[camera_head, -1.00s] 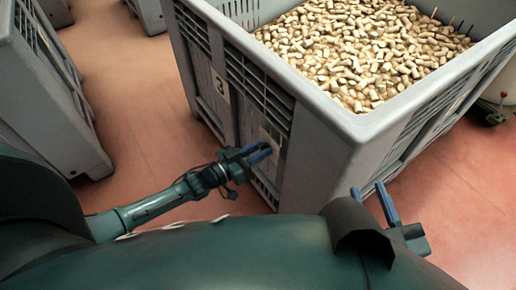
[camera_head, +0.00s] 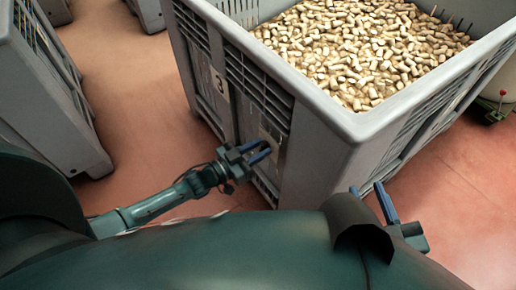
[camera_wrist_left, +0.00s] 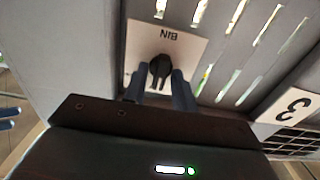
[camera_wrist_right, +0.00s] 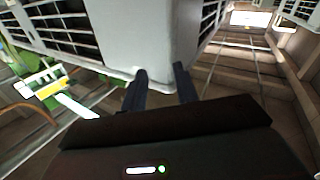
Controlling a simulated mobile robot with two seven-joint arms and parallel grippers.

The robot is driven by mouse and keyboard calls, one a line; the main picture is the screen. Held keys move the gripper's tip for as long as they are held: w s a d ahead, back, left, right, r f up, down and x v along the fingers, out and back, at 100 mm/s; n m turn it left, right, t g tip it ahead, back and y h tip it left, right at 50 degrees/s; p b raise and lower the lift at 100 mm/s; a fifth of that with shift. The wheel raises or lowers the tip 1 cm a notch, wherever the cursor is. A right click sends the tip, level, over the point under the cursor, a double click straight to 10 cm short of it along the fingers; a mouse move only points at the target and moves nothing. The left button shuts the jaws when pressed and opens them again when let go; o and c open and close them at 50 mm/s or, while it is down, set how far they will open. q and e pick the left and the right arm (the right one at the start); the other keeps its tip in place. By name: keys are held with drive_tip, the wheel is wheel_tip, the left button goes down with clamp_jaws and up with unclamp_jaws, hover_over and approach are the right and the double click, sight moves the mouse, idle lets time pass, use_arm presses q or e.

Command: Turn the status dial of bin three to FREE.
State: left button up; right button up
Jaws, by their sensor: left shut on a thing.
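Bin three is the large grey slatted crate (camera_head: 322,165) full of corks, with a "3" label (camera_head: 219,84) on its left side. Its dial plate (camera_head: 271,133) is low on that side, partly behind my left gripper (camera_head: 263,151). In the left wrist view the pale plate (camera_wrist_left: 193,48) reads "BIN" upside down and bears a black dial knob (camera_wrist_left: 160,69). The fingers of my left gripper (camera_wrist_left: 158,88) are shut on this knob, one on each side. Status words and the dial's setting cannot be read. My right gripper (camera_head: 377,191) is open and empty, near the crate's front corner.
Another grey crate (camera_head: 52,95) stands at the left, across a strip of clear reddish floor (camera_head: 135,110). A pale round container with a red-knobbed fitting (camera_head: 502,94) stands at the far right. Corks (camera_head: 360,50) fill bin three.

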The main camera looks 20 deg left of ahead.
use_arm(q)
drive_tip(key=o, duration=0.7)
drive_tip(key=p+v, duration=0.2)
drive_tip(key=v, duration=1.1)
drive_tip(key=shift+s+a+p, duration=0.1)
drive_tip(key=shift+p, duration=0.25)
use_arm(e)
drive_tip(key=shift+d+m+g+h, duration=0.4)
drive_tip(key=shift+m+g+h, duration=0.2)
drive_tip(key=shift+g, duration=0.2)
